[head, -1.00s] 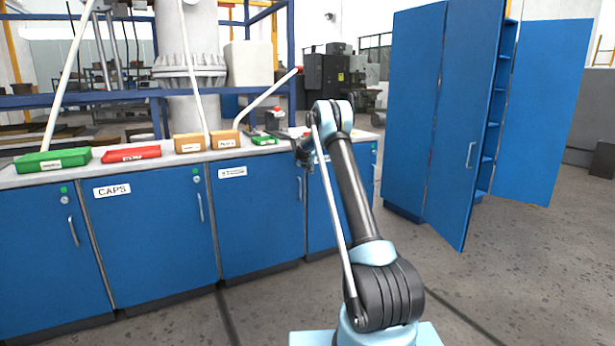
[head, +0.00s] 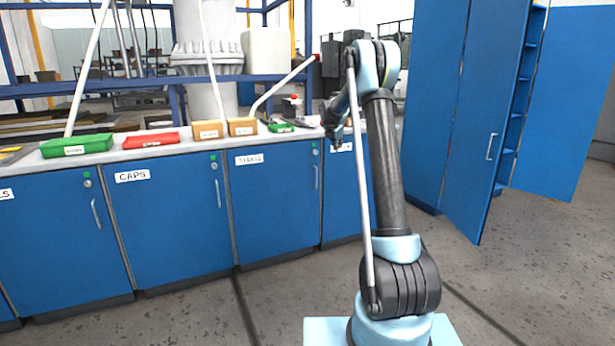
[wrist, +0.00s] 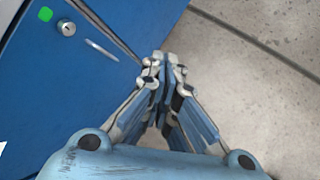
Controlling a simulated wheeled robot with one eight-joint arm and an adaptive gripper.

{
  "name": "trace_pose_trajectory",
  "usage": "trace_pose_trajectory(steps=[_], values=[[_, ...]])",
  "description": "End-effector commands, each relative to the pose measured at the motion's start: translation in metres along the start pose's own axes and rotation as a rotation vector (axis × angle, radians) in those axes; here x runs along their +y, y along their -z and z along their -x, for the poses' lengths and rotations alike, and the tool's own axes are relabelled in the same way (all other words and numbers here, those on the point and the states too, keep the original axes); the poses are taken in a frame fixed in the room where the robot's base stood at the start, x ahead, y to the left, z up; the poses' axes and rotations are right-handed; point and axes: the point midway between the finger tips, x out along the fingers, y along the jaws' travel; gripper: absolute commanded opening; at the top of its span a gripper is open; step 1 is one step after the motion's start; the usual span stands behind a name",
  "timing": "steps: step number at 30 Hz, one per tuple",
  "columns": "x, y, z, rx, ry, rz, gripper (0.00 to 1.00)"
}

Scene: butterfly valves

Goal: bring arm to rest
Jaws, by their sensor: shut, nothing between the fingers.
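My gripper (wrist: 164,70) is shut and empty in the wrist view, its fingers pointing down over the grey floor beside a blue cabinet front. In the head view my gripper (head: 336,135) hangs at the end of my raised, folded arm, in front of the counter's right end. It looks apart from the counter and the cabinet doors, though the exact gap cannot be told.
A counter (head: 190,150) with blue doors carries a green bin (head: 77,146), a red bin (head: 151,140) and small orange boxes (head: 208,130). A tall blue cabinet (head: 436,110) stands at the right with its door open. The floor (head: 500,290) in front is clear.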

Motion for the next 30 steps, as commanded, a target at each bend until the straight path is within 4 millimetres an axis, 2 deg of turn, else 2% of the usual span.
trace_pose_trajectory(steps=[1, 3, 14, 23, 30], values=[[-0.011, 0.000, 0.015, 0.008, 0.005, -0.045, 0.00], [-0.025, 0.002, 0.034, 0.021, 0.013, -0.117, 0.00], [-0.102, 0.025, 0.123, 0.077, 0.067, -0.478, 0.00], [-0.174, 0.058, 0.188, 0.113, 0.128, -0.778, 0.00], [-0.233, 0.095, 0.233, 0.134, 0.183, -1.014, 0.00]])
